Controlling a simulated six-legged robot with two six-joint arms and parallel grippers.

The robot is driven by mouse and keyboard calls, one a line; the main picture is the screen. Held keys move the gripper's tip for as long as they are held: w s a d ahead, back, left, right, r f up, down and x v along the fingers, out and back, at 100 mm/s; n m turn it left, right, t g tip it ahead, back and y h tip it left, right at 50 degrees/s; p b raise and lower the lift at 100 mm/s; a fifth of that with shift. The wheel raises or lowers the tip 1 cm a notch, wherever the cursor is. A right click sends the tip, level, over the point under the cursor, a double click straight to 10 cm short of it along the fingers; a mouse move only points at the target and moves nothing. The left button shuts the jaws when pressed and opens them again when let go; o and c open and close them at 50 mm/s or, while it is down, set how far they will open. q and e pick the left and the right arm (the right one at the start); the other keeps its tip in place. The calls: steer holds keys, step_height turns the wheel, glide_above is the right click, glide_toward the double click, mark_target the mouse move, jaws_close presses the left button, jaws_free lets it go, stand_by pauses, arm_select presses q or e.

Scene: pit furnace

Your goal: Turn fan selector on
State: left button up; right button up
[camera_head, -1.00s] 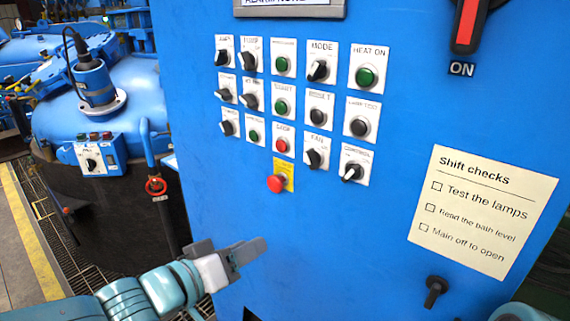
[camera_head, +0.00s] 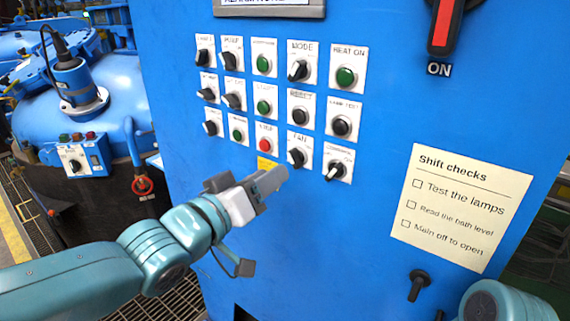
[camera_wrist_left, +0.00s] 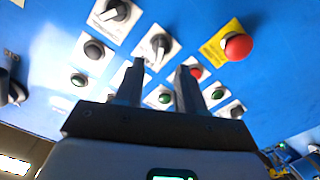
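The fan selector (camera_head: 297,157) is a black knob on a white plate labelled FAN, in the bottom row of the blue control panel. In the head view its handle looks tilted to the upper left. In the left wrist view the fan selector (camera_wrist_left: 159,46) lies just ahead of the fingers, near the left fingertip. My left gripper (camera_head: 274,180) is just below and left of the knob, apart from it. The left wrist view shows its two fingers (camera_wrist_left: 159,68) spread with nothing between them. My right gripper is out of view; only part of my right arm shows at bottom right.
A red mushroom button (camera_wrist_left: 237,46) on a yellow plate is close by, mostly hidden behind my gripper in the head view. The red stop button (camera_head: 265,145) and another selector (camera_head: 336,171) flank the fan knob. A paper note (camera_head: 461,207) is at right.

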mark_target(292, 161)
arm_select(q)
steer(key=p+x, duration=0.1)
steer(key=x, duration=0.4)
steer(key=shift+w+d, duration=0.25)
steer(key=shift+w, duration=0.1)
steer(key=shift+w, duration=0.1)
jaws_close()
